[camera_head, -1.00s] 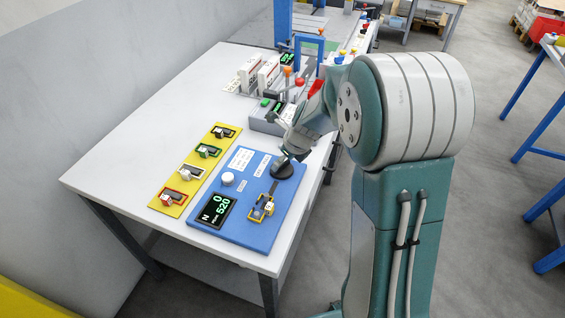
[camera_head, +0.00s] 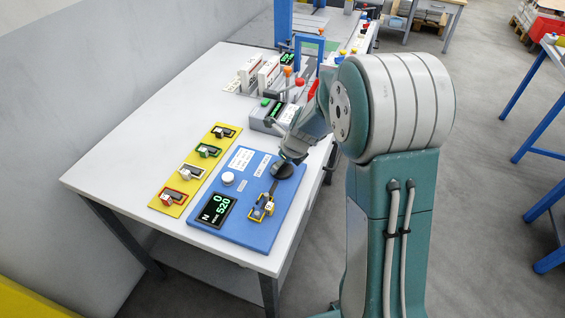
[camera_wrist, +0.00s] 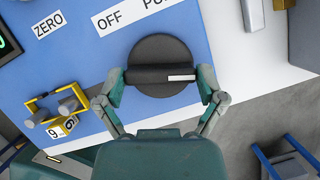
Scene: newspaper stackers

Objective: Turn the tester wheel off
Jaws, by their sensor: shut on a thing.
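The tester wheel (camera_wrist: 160,48) is a round black knob with a raised bar across it, on the blue tester panel (camera_wrist: 75,75). It also shows in the head view (camera_head: 283,171). The bar lies nearly level in the wrist view, with its white mark (camera_wrist: 181,77) at the right end. Labels reading "OFF" (camera_wrist: 110,19) and a cut-off "PU" stand above the wheel there. My gripper (camera_wrist: 162,82) is shut on the bar, one finger at each end. In the head view my gripper (camera_head: 288,159) partly covers the wheel. The panel display (camera_head: 213,210) shows N, 0 and 520.
A white button (camera_head: 228,178) and a small yellow-framed block (camera_head: 261,208) are on the panel. A yellow board (camera_head: 183,182) with several small holders lies to its left. Grey and blue equipment (camera_head: 271,118) stands behind. The white table (camera_head: 135,150) is bare at left.

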